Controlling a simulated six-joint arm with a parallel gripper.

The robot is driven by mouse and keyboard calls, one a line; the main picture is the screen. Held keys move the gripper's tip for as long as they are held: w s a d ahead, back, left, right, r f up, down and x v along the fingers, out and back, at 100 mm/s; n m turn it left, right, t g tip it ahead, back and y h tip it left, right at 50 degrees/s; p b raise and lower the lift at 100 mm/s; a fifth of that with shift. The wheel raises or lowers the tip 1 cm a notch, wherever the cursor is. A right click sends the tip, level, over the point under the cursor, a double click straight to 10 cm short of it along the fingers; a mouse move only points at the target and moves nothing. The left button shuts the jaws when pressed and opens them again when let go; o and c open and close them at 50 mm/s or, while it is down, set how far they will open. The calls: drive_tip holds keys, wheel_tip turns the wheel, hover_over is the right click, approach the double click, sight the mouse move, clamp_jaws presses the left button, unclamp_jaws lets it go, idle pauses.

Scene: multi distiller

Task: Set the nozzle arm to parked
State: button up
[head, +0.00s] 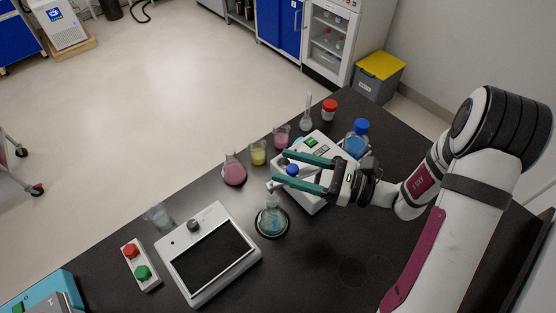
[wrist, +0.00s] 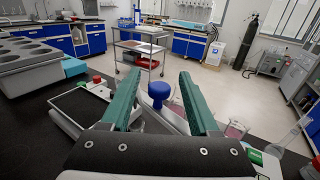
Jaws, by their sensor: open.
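The white dispenser unit (head: 314,207) with a green display stands mid-table, partly hidden under my gripper. Its nozzle arm (head: 279,184) appears as a short white piece reaching out over a flask (head: 271,224) of blue-green liquid on a round dark pad. A blue knob (head: 292,170), which seems to belong to the nozzle arm, sits between my fingers.
A pink flask (head: 234,172), a yellow beaker (head: 258,154) and a pink beaker (head: 281,136) line the far edge. A blue-capped bottle (head: 356,140) stands behind the unit. A tablet-like panel (head: 238,275) and a red-green button box (head: 133,255) are at left.

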drive_tip(key=x, duration=0.3)
clamp_jaws()
idle(0.3)
drive_tip(key=shift+d, duration=0.1)
idle(1.1)
